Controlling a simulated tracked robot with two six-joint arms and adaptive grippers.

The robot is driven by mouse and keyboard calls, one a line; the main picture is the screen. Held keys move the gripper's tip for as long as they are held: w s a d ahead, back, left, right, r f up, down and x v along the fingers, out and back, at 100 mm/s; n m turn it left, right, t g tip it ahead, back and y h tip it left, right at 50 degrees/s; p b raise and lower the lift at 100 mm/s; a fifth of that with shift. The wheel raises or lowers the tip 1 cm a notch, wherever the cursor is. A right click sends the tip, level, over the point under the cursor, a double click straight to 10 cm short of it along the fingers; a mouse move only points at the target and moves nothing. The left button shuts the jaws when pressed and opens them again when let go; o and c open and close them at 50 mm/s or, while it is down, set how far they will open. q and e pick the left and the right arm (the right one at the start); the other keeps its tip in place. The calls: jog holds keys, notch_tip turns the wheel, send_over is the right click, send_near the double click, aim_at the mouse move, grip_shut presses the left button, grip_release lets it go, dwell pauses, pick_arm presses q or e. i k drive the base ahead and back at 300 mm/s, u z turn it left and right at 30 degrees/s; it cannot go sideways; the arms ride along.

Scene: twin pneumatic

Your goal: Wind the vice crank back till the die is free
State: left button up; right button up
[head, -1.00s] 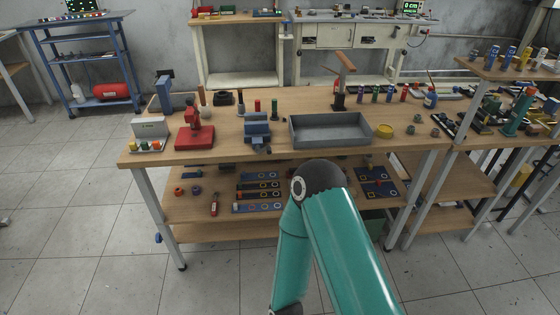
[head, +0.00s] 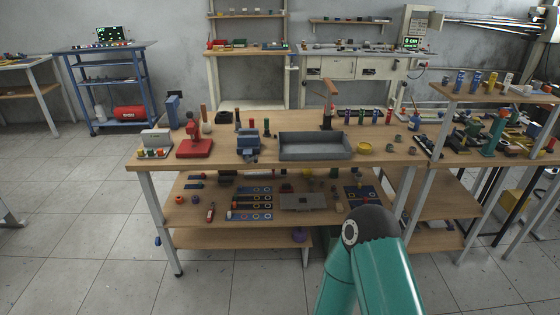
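A small blue vice-like block (head: 248,140) stands near the front edge of the wooden workbench (head: 215,158), left of a grey tray. A small dark part shows at its front low edge; I cannot make out a crank handle or a die at this size. A teal arm link of mine rises from the bottom right, in front of the bench's lower shelf. Neither gripper is in view.
The grey tray (head: 315,153) is right of the vice, and a red press-like tool (head: 194,145) is to its left. A yellow round dish (head: 365,148) lies right of the tray. Tiled floor before the bench is clear at the left.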

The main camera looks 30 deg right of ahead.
aim_at(247, 159)
jog(key=z, duration=0.2)
jog(key=i, duration=0.9)
jog(key=z, duration=0.05)
